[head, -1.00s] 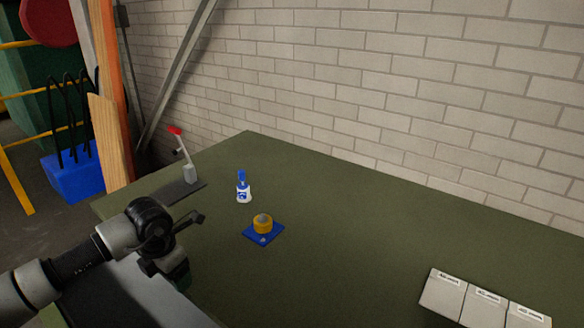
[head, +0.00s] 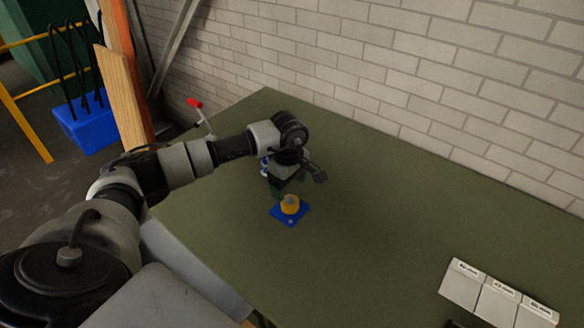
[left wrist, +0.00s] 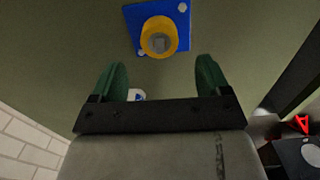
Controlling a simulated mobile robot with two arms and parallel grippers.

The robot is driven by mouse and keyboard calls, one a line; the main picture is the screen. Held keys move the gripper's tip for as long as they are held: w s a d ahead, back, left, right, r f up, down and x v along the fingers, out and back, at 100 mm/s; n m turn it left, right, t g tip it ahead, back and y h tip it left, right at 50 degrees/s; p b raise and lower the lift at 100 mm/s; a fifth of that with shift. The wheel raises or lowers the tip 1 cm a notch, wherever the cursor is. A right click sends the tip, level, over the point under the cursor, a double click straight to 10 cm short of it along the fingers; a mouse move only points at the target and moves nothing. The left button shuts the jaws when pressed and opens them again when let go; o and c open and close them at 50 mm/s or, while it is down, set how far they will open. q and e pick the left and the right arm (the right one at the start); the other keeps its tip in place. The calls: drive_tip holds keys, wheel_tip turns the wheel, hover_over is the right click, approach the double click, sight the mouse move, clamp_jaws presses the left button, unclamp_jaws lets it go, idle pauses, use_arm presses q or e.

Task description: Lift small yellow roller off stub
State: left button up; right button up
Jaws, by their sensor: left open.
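The small yellow roller (head: 290,205) sits on a blue plate (head: 291,219) on the green table. In the left wrist view the roller (left wrist: 146,40) is a yellow ring around a grey stub (left wrist: 160,43), on the blue plate (left wrist: 180,14). My left gripper (head: 279,190) is above the table, just behind and left of the roller in the head view. In the left wrist view its green fingers (left wrist: 160,68) are open and empty. The roller lies beyond the fingertips, roughly centred between them and apart from them. I do not see my right gripper.
A blue-and-white bottle (head: 264,166) is mostly hidden behind my left gripper; part of it shows between the fingers in the wrist view (left wrist: 136,95). A red-tipped lever (head: 200,110) stands at the far left. White labelled trays (head: 497,300) lie at right. The middle table is clear.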

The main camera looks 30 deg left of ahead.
sight(288, 200)
use_arm(q)
wheel_tip(288, 200, down, 6)
drive_tip(key=shift+a+r+p, duration=0.1)
drive_tip(key=shift+r+p, duration=0.15)
drive_tip(key=shift+p, duration=0.4)
drive_tip(key=shift+f, duration=0.7)
use_arm(e)
drive_tip(key=shift+w+a+r, duration=0.1)
drive_tip(key=shift+a+r, duration=0.6)
drive_tip(key=shift+r, duration=0.25)
use_arm(q)
drive_tip(key=c, duration=1)
drive_tip(key=shift+r+p, duration=1.05)
drive_tip(key=shift+r, duration=0.8)
drive_tip(key=shift+r+p, duration=0.75)
drive_tip(key=shift+r, duration=0.75)
use_arm(e)
drive_tip(key=shift+d+r, duration=0.2)
drive_tip(key=shift+r, duration=1.55)
